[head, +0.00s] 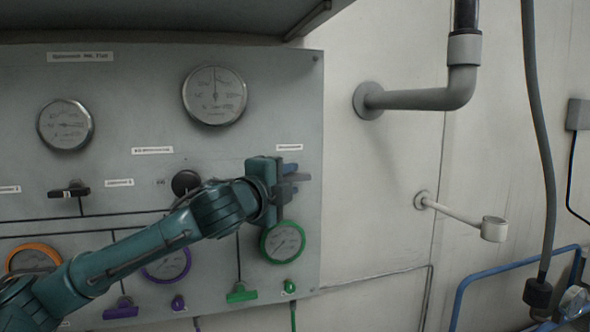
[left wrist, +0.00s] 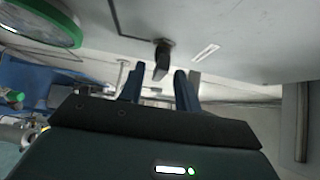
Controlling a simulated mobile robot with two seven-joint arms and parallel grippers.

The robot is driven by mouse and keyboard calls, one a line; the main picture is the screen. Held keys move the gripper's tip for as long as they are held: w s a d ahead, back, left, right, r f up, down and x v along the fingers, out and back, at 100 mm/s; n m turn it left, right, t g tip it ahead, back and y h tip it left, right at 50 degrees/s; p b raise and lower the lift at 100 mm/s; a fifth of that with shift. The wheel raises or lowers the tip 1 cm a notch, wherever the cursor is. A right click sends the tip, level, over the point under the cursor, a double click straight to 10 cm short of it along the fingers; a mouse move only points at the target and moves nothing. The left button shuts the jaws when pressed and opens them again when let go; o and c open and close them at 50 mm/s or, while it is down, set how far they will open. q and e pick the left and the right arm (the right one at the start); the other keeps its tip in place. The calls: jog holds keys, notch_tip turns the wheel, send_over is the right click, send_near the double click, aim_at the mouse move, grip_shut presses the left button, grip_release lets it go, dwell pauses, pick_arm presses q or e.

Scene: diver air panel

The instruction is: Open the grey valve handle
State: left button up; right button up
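The grey valve handle (left wrist: 162,60) shows in the left wrist view as a dark grey lever on the panel, beside a small white label. My left gripper (head: 297,180) is at the right edge of the panel, just below a white label, and covers most of the handle in the head view. In the left wrist view my left gripper (left wrist: 157,88) is open, its blue fingers apart. The handle appears in line with the gap between them; I cannot tell whether either finger touches it. My right gripper is in neither view.
The grey panel (head: 130,100) carries gauges, black handles, and purple and green handles. A green-rimmed gauge (head: 283,242) sits just below my left gripper. A grey pipe (head: 420,98) and a white wall arm (head: 455,213) stick out from the wall to the right.

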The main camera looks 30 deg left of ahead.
pick_arm(q)
jog(key=shift+w, duration=1.45)
jog(key=shift+c, duration=0.2)
jog(key=shift+a, duration=0.1)
grip_shut()
